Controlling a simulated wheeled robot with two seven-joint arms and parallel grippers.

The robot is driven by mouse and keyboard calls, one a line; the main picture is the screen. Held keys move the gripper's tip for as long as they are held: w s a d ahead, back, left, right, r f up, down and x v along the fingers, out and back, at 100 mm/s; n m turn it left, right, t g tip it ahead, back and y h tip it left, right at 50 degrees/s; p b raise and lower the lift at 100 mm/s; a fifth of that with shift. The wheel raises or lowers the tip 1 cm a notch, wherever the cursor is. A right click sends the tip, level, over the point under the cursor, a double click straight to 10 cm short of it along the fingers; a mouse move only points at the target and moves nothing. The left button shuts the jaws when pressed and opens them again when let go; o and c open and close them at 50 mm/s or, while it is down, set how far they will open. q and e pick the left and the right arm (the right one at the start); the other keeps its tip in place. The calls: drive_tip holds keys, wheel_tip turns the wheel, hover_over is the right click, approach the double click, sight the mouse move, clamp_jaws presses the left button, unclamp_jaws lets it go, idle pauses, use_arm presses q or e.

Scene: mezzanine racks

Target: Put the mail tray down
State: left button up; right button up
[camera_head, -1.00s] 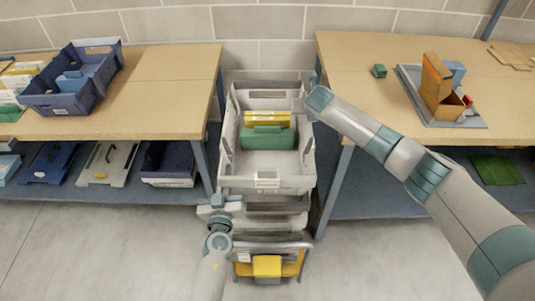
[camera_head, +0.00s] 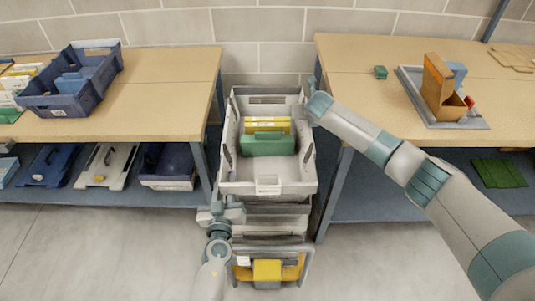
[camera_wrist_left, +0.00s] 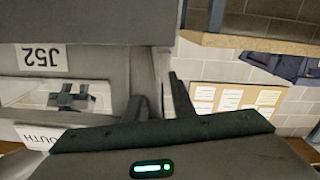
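The mail tray is a light grey open crate (camera_head: 296,185) with a white label on its near end, in the middle of the head view. It holds yellow folders (camera_head: 265,126) and a green folder (camera_head: 267,144). It is over a grey cart (camera_head: 270,236) between two benches; whether it touches the cart is unclear. My left gripper (camera_head: 222,203) is at its near left side. In the left wrist view its dark fingers (camera_wrist_left: 160,98) stand close together with a grey wall between them. My right gripper (camera_head: 310,90) is at its far right rim; its fingertips are too small to judge.
The left bench (camera_head: 160,90) carries a blue crate (camera_head: 60,113). Bins fill the left lower shelf.

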sight(310, 133)
use_arm(q)
drive_tip(key=s, duration=1.1)
drive_tip(key=shift+s, duration=0.35)
use_arm(e)
drive_tip(key=shift+s+r, duration=0.15)
drive_tip(key=shift+v, duration=5.85)
use_arm(q)
drive_tip(key=shift+s, duration=0.15)
